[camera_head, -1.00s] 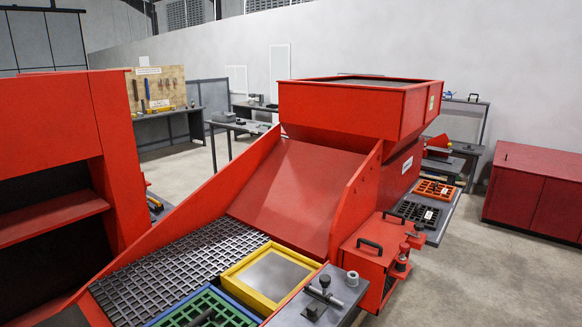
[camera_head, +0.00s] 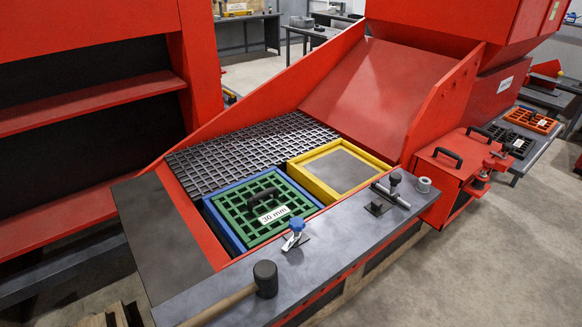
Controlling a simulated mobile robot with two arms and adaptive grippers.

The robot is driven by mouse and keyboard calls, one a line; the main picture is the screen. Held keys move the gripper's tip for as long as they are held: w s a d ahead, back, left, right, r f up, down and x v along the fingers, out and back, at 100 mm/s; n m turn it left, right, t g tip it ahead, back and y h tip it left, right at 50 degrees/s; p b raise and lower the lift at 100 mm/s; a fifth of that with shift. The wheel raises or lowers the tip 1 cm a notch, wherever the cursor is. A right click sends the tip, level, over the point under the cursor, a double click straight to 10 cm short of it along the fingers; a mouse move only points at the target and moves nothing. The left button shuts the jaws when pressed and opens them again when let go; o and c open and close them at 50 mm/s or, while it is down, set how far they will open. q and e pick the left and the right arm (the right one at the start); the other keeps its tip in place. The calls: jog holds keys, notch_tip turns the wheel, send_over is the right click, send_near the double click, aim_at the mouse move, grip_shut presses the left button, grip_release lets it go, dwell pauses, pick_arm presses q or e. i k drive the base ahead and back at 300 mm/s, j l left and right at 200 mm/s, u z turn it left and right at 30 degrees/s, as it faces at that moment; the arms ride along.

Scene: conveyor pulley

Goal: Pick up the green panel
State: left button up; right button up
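The green panel (camera_head: 241,210) is a square grid with a black handle (camera_head: 264,197) on top and a white label reading "30 mm" (camera_head: 274,214). It lies flat inside a blue frame (camera_head: 223,231) in the red machine's bed, left of a yellow-framed grey panel (camera_head: 297,174). Neither of my grippers is in view.
A grey ledge (camera_head: 340,243) along the front bears a mallet (camera_head: 264,280) and a T-handled clamp (camera_head: 391,195). A dark grid (camera_head: 250,150) lies behind the panel. Red side walls border the bed. Orange (camera_head: 530,120) and black grid panels lie on a table at right.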

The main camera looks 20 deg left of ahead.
aim_at(268, 220)
jog(key=i+l, duration=0.45)
jog(key=i+l+u, duration=0.55)
jog(key=l+u, duration=0.3)
jog(key=i+l, duration=0.05)
jog(key=l, duration=0.05)
